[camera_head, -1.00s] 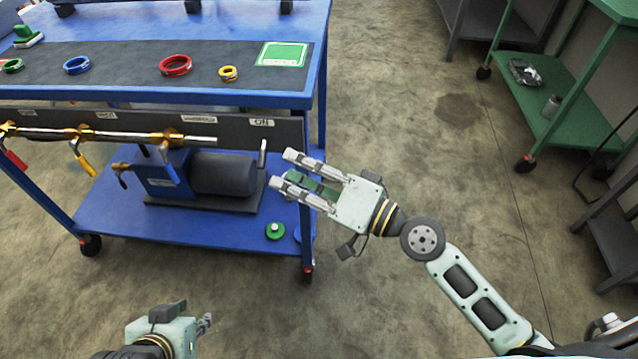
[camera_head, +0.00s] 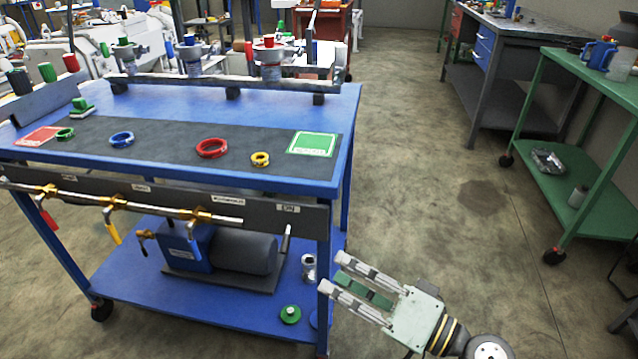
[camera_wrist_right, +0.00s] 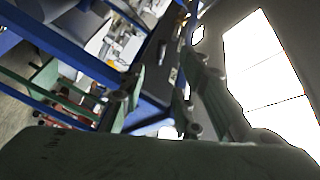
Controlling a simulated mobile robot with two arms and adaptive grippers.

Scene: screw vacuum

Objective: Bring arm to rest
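My right gripper (camera_head: 334,275) is in the lower part of the head view, just right of the blue cart's (camera_head: 335,215) front right leg. Its two fingers are spread apart and nothing shows between them. The right wrist view also shows its fingers (camera_wrist_right: 165,95) apart, with the cart and the room tilted behind them. My left gripper is outside the head view now.
The cart carries colored rings, such as a red ring (camera_head: 212,148), and a pump (camera_head: 245,252) on its lower shelf. A green cart (camera_head: 545,150) stands at the right. A grey workbench (camera_head: 490,60) is behind it. The floor between is clear.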

